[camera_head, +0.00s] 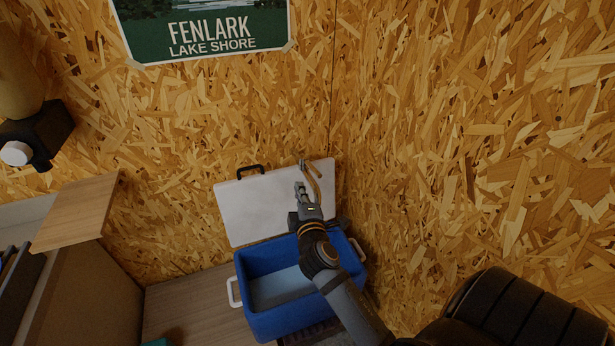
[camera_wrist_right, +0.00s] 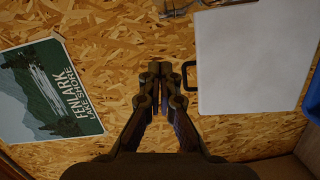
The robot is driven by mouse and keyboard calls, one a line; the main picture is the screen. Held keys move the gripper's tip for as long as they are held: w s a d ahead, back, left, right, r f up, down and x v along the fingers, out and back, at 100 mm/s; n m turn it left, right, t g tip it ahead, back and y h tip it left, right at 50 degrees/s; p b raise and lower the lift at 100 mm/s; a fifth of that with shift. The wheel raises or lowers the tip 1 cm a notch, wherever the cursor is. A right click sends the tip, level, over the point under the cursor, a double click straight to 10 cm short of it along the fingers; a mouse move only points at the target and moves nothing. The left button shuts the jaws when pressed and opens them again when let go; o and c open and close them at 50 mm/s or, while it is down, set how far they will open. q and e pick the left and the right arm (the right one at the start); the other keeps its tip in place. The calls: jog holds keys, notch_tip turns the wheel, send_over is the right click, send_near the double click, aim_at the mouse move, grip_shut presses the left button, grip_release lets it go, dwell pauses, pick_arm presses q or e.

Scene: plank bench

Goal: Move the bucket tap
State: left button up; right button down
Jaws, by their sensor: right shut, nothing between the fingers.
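A brass-coloured tap (camera_head: 315,180) with a thin curved pipe and a small greyish end is at the wall corner, by the right edge of a white lid. My right gripper (camera_head: 300,188) is shut and empty. In the head view it appears just left of the tap, in front of the lid; I cannot tell whether they touch. The shut fingers also show in the right wrist view (camera_wrist_right: 160,70), pointing at the chipboard wall. A metal piece at that view's top edge (camera_wrist_right: 175,8) may be part of the tap. My left gripper is out of view.
A blue cooler box (camera_head: 262,325) stands open below, its white lid (camera_head: 250,205) raised against the wall, with a black handle on top. A poster (camera_head: 210,30) hangs on the wall. A wooden board (camera_head: 75,212) juts out at left. The wall at right is bare.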

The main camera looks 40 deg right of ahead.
aim_at(311, 167)
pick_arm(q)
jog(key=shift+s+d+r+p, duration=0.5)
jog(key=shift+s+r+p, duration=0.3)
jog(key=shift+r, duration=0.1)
pick_arm(e)
jog(key=w+d, duration=0.1)
jog(key=d, duration=0.1)
jog(key=w+d, duration=0.2)
jog(key=w+d+f, duration=0.1)
jog(key=d, duration=0.1)
jog(key=shift+w+d, duration=0.15)
jog(key=shift+w, duration=0.1)
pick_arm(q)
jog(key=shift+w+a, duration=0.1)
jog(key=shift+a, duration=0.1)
